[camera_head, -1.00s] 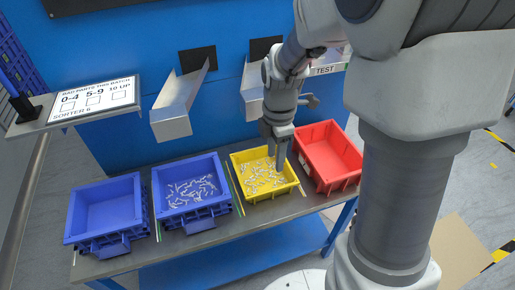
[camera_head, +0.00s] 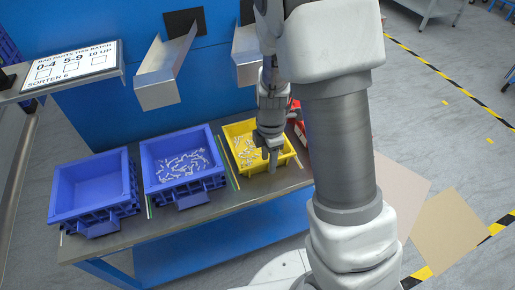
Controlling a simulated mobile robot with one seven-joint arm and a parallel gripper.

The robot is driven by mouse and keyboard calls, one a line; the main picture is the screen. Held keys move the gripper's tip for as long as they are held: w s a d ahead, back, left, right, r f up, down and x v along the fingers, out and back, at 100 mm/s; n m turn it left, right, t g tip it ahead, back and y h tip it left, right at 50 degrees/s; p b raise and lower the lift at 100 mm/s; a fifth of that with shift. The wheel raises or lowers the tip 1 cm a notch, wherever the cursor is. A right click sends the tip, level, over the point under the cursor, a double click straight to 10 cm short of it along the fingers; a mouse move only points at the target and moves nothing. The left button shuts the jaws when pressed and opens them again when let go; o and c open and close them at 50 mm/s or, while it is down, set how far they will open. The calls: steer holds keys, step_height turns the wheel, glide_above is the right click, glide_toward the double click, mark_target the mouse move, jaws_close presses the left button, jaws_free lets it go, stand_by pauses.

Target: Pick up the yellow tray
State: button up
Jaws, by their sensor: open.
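The yellow tray (camera_head: 287,156) stands on the grey bench and holds several small pale parts. My gripper (camera_head: 272,165) points down over the right part of the tray, with its fingertips near the front right side. It is open. I cannot tell whether the fingers touch the tray or sit around its wall. My arm and wrist hide part of the tray's right and back side.
A blue tray with small parts (camera_head: 150,180) stands left of the yellow tray, and an empty blue tray (camera_head: 62,212) is farther left. A red tray (camera_head: 297,122) on the right is mostly hidden by my arm. Metal chutes (camera_head: 160,85) hang above the bench.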

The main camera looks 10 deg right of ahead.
steer(key=shift+f, duration=0.4)
steer(key=shift+c, duration=0.2)
jaws_close()
stand_by(1.0)
